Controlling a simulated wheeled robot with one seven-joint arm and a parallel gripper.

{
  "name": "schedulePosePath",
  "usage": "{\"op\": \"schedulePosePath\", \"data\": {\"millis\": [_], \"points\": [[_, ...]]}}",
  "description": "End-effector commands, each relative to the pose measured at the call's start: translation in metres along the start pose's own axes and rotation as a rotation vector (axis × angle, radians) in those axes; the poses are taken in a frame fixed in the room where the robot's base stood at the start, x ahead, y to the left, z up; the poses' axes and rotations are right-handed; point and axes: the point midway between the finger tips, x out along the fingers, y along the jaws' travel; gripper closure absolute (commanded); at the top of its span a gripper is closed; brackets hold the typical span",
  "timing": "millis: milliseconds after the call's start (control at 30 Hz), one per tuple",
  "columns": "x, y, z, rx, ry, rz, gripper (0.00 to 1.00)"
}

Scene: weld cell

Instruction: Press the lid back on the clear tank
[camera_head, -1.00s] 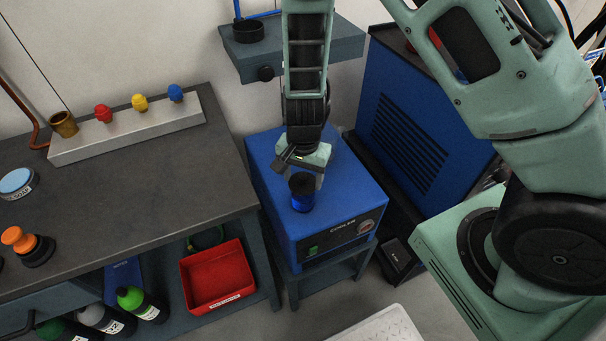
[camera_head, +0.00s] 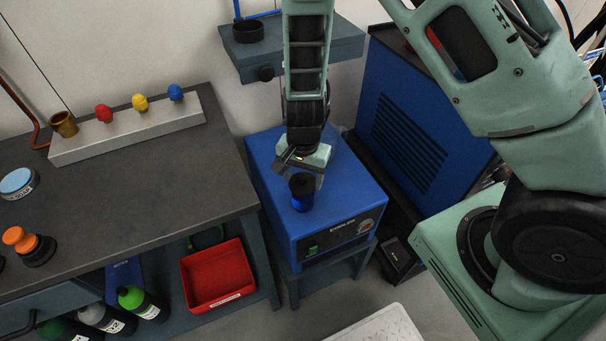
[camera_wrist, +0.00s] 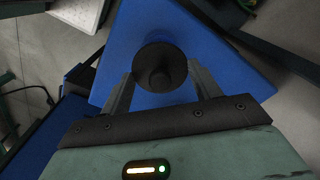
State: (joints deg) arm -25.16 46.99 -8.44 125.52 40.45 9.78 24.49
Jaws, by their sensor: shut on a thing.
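The clear tank (camera_head: 301,204) stands on top of the blue cooler box (camera_head: 345,203) and looks blue through its wall. A round black lid (camera_head: 301,183) with a raised knob sits over the tank's mouth. In the wrist view the lid (camera_wrist: 160,67) hides the tank below it. My gripper (camera_head: 309,180) reaches down from above, with its fingers (camera_wrist: 160,84) on either side of the lid. It is shut on the lid. I cannot tell whether the lid is fully seated.
A dark workbench (camera_head: 150,170) with a rail of coloured knobs (camera_head: 130,127) is at left. A red bin (camera_head: 217,275) sits on the shelf below. A grey wall shelf (camera_head: 300,50) and a large blue cabinet (camera_head: 415,120) stand behind the cooler.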

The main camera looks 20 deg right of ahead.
Motion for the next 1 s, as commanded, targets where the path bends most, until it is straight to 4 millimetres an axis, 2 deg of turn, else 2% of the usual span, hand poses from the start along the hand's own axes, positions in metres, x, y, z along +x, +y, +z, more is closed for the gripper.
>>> {"op": "schedulePosePath", "data": {"millis": [300, 333, 400, 433, 600, 633, 667, 700, 1000], "points": [[0.0001, -0.0002, 0.0001, 0.000, 0.000, 0.000, 0.59], [0.0001, -0.0002, 0.0001, 0.000, 0.000, 0.000, 0.35], [0.0001, -0.0002, 0.0001, 0.000, 0.000, 0.000, 0.15], [0.0001, -0.0002, 0.0001, 0.000, 0.000, 0.000, 0.12], [0.0001, -0.0002, 0.0001, 0.000, 0.000, 0.000, 0.12], [0.0001, -0.0002, 0.0002, 0.000, 0.000, 0.000, 0.09], [0.0001, -0.0002, 0.0002, 0.000, 0.000, 0.000, 0.01], [0.0001, -0.0002, 0.0002, 0.000, 0.000, 0.000, 0.00], [-0.0032, -0.0003, 0.0001, 0.000, 0.000, 0.000, 0.00]]}}
